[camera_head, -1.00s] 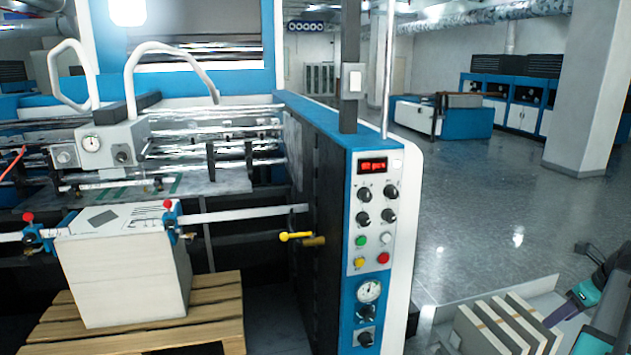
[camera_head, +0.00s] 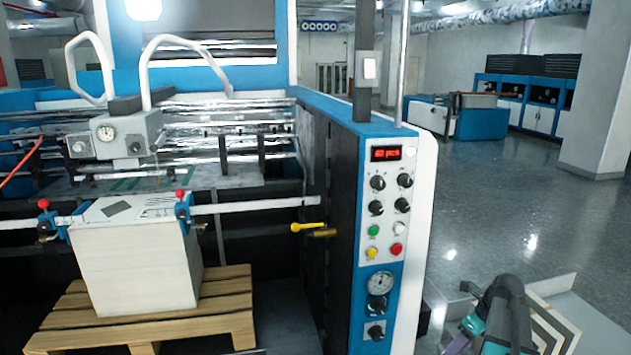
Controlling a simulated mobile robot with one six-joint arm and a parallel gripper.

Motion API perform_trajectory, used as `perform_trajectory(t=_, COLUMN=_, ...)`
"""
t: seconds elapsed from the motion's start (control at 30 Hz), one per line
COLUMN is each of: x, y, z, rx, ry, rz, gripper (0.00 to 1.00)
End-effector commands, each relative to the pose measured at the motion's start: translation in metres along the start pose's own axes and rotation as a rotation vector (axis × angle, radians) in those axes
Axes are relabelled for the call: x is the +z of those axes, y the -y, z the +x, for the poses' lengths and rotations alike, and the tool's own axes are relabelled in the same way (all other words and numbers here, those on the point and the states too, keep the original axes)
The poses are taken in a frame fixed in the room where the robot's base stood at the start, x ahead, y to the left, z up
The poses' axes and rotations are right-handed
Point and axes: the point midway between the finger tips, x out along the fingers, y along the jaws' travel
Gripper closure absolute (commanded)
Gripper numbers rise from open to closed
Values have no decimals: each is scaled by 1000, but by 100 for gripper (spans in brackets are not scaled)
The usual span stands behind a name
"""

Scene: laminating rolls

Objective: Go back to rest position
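Part of my own arm, dark grey with teal and purple parts, shows at the bottom right, in front of pale boards. Its lower end runs out of the bottom of the picture. I see no gripper fingers, so I cannot say whether the gripper is open or shut or holds anything. No laminating roll can be made out for certain.
A blue and white machine with a control panel (camera_head: 386,215) fills the middle and left. A white stack (camera_head: 135,270) stands on a wooden pallet (camera_head: 215,325). Pale angled boards (camera_head: 560,330) lie at bottom right. The grey floor (camera_head: 510,205) beyond is open.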

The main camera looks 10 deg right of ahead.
Motion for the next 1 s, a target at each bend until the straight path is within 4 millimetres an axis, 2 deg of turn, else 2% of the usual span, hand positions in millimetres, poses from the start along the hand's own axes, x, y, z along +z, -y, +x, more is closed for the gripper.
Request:
perform_trajectory(t=0.03, x=4, y=-12, z=26, rx=25, ry=-20, rz=-20, gripper=55)
perform_trajectory(t=0.1, x=10, y=-26, z=54, rx=53, ry=-44, rz=-49, gripper=55)
perform_trajectory(t=0.3, x=16, y=-68, z=129, rx=125, ry=-115, rz=-151, gripper=55)
perform_trajectory(t=0.5, x=12, y=-114, z=199, rx=193, ry=-185, rz=-280, gripper=55)
perform_trajectory(t=0.77, x=-10, y=-173, z=280, rx=282, ry=-275, rz=-482, gripper=55)
perform_trajectory(t=1.0, x=-43, y=-224, z=343, rx=367, ry=-349, rz=-701, gripper=55)
